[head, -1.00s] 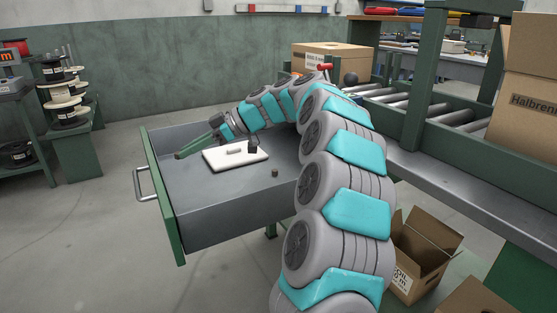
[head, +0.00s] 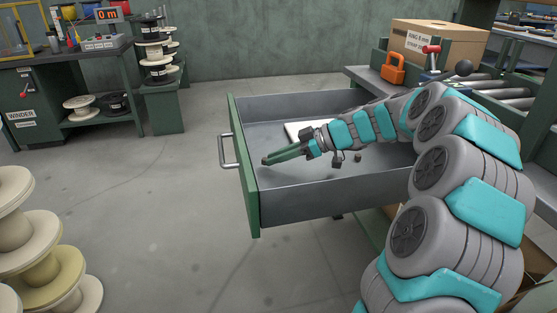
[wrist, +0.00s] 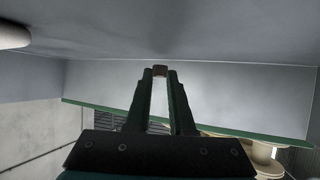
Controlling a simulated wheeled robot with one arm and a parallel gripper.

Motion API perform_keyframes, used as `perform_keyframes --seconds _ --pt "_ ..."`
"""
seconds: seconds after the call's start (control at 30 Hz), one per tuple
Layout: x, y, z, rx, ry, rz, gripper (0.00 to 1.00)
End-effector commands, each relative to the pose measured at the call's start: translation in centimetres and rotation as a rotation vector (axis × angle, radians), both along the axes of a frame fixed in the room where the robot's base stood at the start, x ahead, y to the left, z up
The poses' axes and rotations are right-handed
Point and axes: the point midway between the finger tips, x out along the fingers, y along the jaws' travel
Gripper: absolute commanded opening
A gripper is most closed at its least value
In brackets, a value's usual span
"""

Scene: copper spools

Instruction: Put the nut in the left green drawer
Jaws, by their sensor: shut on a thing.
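The green-fronted drawer (head: 243,170) is pulled out, with a grey inside and a metal handle on its front. My gripper (head: 266,160) is inside its outline, pointing at the front panel. The front panel's green edge (wrist: 95,107) crosses behind the fingers. The nut is too small to make out in the head view. How far the fingertips are above the drawer floor is hard to tell.
A white flat object (head: 297,131) and a small dark brown piece (head: 357,157) lie in the drawer, by my arm. Pale spools (head: 40,262) stand at the lower left. A winder bench (head: 60,75) is at the back left. The floor left of the drawer is clear.

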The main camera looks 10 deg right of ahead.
Motion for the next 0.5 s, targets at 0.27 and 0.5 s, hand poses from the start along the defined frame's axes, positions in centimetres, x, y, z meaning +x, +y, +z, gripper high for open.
perform_keyframes --seconds 0.27,0.5 --pt "0.0 0.0 -1.4 -0.001 -0.002 0.0 0.0" --pt "0.0 0.0 -1.6 0.0 -0.002 0.0 0.0"
